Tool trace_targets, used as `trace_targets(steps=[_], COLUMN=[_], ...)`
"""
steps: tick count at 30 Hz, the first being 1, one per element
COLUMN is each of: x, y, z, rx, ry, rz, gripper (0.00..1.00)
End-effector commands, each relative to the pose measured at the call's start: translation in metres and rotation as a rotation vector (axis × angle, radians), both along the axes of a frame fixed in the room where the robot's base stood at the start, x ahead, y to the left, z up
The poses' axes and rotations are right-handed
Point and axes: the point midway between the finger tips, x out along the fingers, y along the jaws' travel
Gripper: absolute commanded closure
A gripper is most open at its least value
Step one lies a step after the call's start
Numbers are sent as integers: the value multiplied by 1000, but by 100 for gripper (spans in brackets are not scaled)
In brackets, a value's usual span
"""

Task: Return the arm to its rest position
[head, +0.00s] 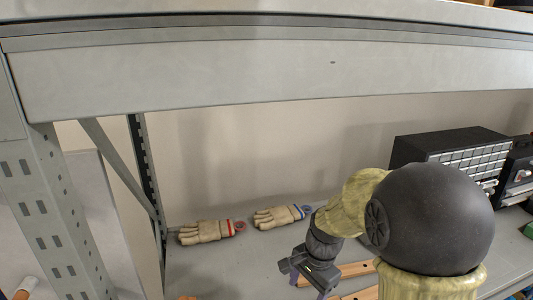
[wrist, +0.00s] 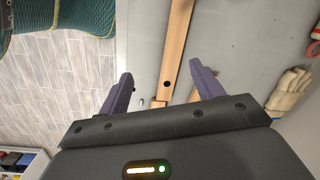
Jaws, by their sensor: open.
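My gripper (head: 308,282) hangs at the end of my bent arm in the head view, over the grey shelf (head: 240,268). In the wrist view my gripper (wrist: 161,76) shows two purple fingers spread apart with nothing held between them. A long wooden bar (wrist: 178,35) lies on the shelf beyond the fingers and appears between them. My arm's large dark joint covers part of the shelf at the right of the head view.
Two beige hands or gloves, one red-banded (head: 203,232) and one blue-banded (head: 280,217), lie left of my gripper. A black drawer cabinet (head: 470,160) stands at the back right. The rack's beam (head: 250,80) crosses above; its upright (head: 50,210) stands left.

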Motion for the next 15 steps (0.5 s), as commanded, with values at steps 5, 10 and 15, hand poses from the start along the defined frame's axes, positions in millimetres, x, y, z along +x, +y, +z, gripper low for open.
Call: trace_targets(steps=[5,10,15], x=[-43,-79,-97], y=[-29,-48,-54], z=[-6,-12,-16], rx=[-97,-195,-249], ry=[-126,-218,-258], rz=[354,689,871], gripper=[34,34,34])
